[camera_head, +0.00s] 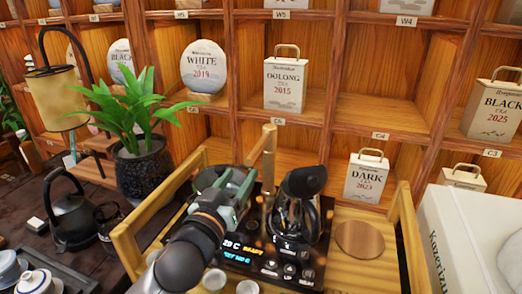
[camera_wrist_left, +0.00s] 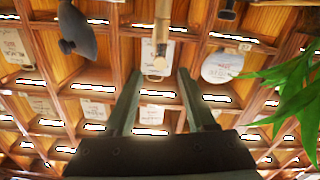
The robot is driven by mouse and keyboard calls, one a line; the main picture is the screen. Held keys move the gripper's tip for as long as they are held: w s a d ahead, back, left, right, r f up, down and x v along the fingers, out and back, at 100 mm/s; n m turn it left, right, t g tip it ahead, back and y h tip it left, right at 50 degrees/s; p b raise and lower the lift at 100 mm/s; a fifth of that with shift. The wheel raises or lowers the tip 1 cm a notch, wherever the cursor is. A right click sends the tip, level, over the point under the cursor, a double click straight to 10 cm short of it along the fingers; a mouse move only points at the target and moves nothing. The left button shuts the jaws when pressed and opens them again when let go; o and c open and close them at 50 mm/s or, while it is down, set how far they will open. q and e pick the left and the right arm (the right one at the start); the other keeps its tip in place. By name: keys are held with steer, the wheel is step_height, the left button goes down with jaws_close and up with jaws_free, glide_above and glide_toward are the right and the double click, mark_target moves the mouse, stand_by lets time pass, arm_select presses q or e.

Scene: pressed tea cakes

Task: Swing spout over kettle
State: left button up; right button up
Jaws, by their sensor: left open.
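The tan spout (camera_head: 260,147) sits on an upright post behind the black control panel. Its arm slopes down toward the front left, not over the kettle. In the left wrist view the spout (camera_wrist_left: 161,28) is at the top middle, beyond the fingertips. The glass kettle (camera_head: 296,215) with a black lid and handle stands on the panel, right of the post. Its dark top (camera_wrist_left: 75,30) seems to show at the upper left of the wrist view. My left gripper (camera_head: 236,180) is open and empty, just left of and below the spout, apart from it. My right gripper is not in view.
A round glass vessel (camera_head: 207,178) is partly hidden behind my left gripper. Wooden tray rails (camera_head: 127,250) flank the panel. A potted plant (camera_head: 139,170) stands left, a wooden disc (camera_head: 360,238) right. Shelves with tea packages rise behind. A white box (camera_head: 470,240) is at the right.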

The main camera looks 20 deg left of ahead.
mark_target(256, 152)
arm_select(q)
steer(key=w, duration=1.1)
steer(key=shift+w+d+p, duration=0.2)
steer(key=shift+p, duration=0.15)
jaws_close()
steer(key=shift+f, duration=0.1)
stand_by(0.8)
